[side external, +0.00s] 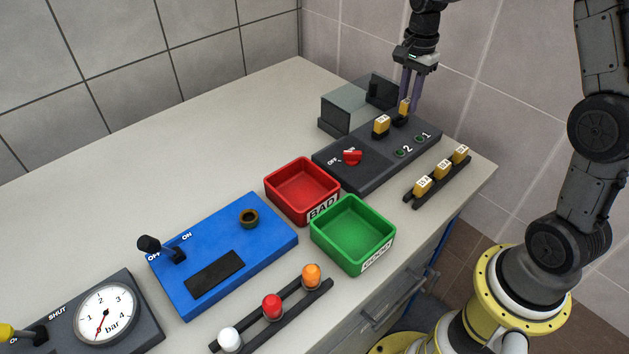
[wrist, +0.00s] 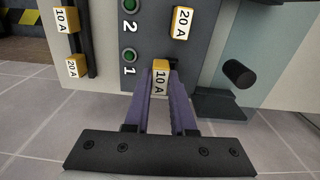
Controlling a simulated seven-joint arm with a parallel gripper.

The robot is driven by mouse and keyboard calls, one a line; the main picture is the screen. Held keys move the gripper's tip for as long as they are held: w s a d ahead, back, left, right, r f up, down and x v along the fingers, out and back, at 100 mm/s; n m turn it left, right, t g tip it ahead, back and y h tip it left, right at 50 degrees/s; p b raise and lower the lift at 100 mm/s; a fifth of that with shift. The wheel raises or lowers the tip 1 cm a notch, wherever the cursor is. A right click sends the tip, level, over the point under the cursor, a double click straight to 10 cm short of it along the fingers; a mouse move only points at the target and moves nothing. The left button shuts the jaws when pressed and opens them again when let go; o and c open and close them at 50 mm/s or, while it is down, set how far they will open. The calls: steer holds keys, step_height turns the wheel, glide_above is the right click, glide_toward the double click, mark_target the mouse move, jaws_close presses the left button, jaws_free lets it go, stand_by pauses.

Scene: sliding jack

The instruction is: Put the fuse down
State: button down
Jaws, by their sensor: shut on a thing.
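A yellow fuse (side external: 404,106) is between the purple fingers of my gripper (side external: 411,100), at the far end of the dark fuse panel (side external: 365,172). In the wrist view my gripper (wrist: 160,85) is shut on this fuse (wrist: 160,82), whose label reads 10 A. It is upright over the panel's position in line with lamp 1. I cannot tell whether it is fully seated. A second fuse (side external: 381,125), marked 20 A in the wrist view (wrist: 182,22), stands in the panel beside it.
A rack (side external: 414,203) holds three yellow fuses on the right. A red switch (side external: 352,157) and green lamps are on the panel. A clear guard with dark ends (side external: 335,118) stands behind. Red BAD (side external: 302,186) and green GOOD (side external: 352,228) trays are in front.

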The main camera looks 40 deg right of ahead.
steer(key=s+a+r+n, duration=0.2)
steer(key=s+a+n, duration=0.15)
steer(key=a, duration=0.45)
steer(key=s+a+r+n, duration=0.2)
steer(key=s+a+r, duration=0.15)
steer(key=a, duration=0.55)
steer(key=s+a+r+n, duration=0.1)
steer(key=s+a+n, duration=0.2)
steer(key=s+a, duration=0.35)
steer(key=w+a+f, duration=0.2)
steer(key=w, duration=0.2)
steer(key=w+a+f, duration=0.2)
steer(key=w+f, duration=0.1)
steer(key=w, duration=0.2)
steer(key=w+a+f, duration=0.2)
steer(key=w+f, duration=0.1)
steer(key=w, duration=0.2)
steer(key=shift+a+f, duration=0.2)
steer(key=shift+a, duration=0.2)
steer(key=shift+w+a+f, duration=0.1)
steer(key=shift+w+f, duration=0.15)
steer(key=shift+f, duration=0.15)
steer(key=shift+w+f, duration=0.15)
steer(key=shift+f, duration=1.5)
steer(key=shift+f, duration=0.2)
steer(key=c, duration=0.8)
jaws_free()
steer(key=shift+o, duration=0.2)
